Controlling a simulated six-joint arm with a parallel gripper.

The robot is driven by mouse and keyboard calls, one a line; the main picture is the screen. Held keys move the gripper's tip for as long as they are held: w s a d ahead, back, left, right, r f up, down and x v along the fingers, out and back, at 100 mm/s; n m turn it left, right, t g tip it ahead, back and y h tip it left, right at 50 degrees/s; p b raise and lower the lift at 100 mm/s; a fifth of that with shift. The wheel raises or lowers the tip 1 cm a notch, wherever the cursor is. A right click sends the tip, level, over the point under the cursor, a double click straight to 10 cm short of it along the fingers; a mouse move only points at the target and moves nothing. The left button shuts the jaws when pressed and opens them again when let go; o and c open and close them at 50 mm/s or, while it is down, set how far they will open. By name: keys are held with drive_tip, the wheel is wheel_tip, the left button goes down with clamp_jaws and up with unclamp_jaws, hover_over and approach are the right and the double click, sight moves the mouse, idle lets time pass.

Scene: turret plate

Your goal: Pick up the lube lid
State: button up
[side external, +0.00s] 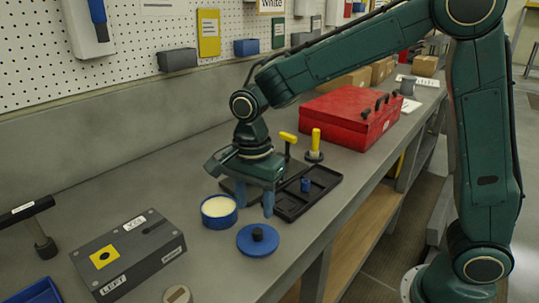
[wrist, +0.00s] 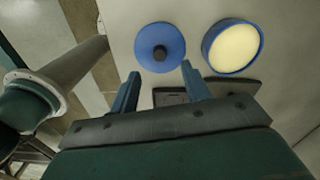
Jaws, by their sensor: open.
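The lube lid (side external: 258,240) is a round blue disc with a dark knob, lying flat on the grey bench near its front edge. It also shows in the wrist view (wrist: 148,47), ahead of the fingertips. A blue tub (side external: 219,219) with pale cream contents stands open to the left of the lid, and it shows at the upper right of the wrist view (wrist: 233,72). My gripper (side external: 255,202) is open and empty. It hangs above the bench behind the lid, pointing down. In the wrist view its two blue fingers (wrist: 160,72) are apart, and neither touches the lid.
A black tray (side external: 306,199) with a small blue part lies just right of my gripper. A grey box marked LEFT (side external: 128,254) sits at front left. A red toolbox (side external: 349,117) and a yellow-topped post (side external: 315,145) stand farther back. The bench's front edge runs close to the lid.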

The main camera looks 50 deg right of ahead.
sight(257, 230)
drive_tip(key=shift+f, duration=1)
drive_tip(key=shift+f, duration=0.1)
drive_tip(key=shift+s+d+f, duration=0.1)
drive_tip(key=shift+f, duration=1.15)
drive_tip(key=shift+d+f, duration=0.1)
drive_tip(key=shift+f, duration=1.15)
drive_tip(key=shift+c, duration=0.5)
clamp_jaws()
